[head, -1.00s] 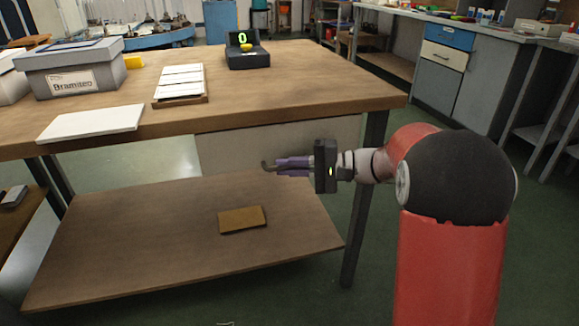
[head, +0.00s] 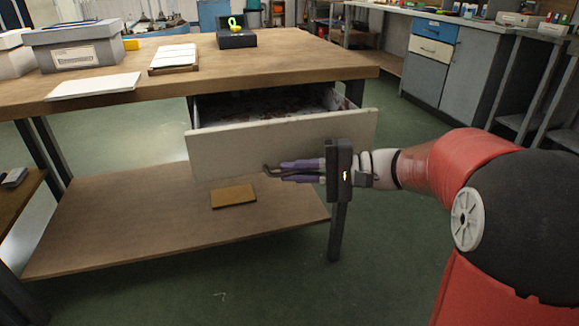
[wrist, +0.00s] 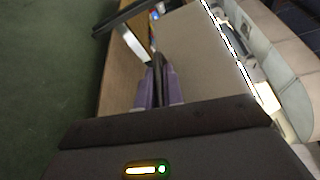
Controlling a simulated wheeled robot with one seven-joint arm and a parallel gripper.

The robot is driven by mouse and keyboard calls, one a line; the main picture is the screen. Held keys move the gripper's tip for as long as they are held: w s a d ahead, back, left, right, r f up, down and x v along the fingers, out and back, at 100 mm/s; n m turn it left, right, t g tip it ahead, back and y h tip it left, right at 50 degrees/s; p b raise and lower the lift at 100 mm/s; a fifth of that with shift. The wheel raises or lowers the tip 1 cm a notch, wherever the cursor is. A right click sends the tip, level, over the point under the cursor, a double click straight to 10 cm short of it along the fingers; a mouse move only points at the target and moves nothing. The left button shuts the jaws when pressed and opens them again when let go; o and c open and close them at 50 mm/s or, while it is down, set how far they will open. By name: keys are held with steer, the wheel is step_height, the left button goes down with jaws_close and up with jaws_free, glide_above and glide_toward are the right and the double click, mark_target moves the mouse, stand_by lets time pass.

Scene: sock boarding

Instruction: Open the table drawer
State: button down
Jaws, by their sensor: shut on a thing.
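The table drawer (head: 240,150) has a pale front and is pulled out under the worktop, so part of its dark, mottled inside shows in the head view. In the wrist view the drawer front (wrist: 195,50) fills the middle. My gripper (head: 270,170) is in front of the lower part of the drawer front, its purple fingers pointing left. It also shows in the wrist view (wrist: 158,70), with its fingertips together at the drawer front. It is shut on the drawer's handle, which the fingers mostly hide.
The wooden table (head: 290,62) carries a grey labelled box (head: 85,55), a white board (head: 93,87), a stack of white cards (head: 173,56) and a black scale (head: 236,38). A brown block (head: 233,196) lies on the lower shelf (head: 130,225). A table leg (head: 338,230) stands just below my gripper.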

steer(key=shift+s+d+b, duration=0.15)
steer(key=shift+s+d, duration=0.1)
steer(key=shift+s, duration=0.55)
steer(key=shift+s+d+b, duration=0.15)
steer(key=shift+s+d, duration=0.1)
steer(key=shift+s, duration=0.55)
steer(key=c, duration=1.5)
jaws_free()
steer(key=d, duration=0.7)
steer(key=shift+s+d+r+p, duration=0.3)
steer(key=shift+s+d, duration=0.05)
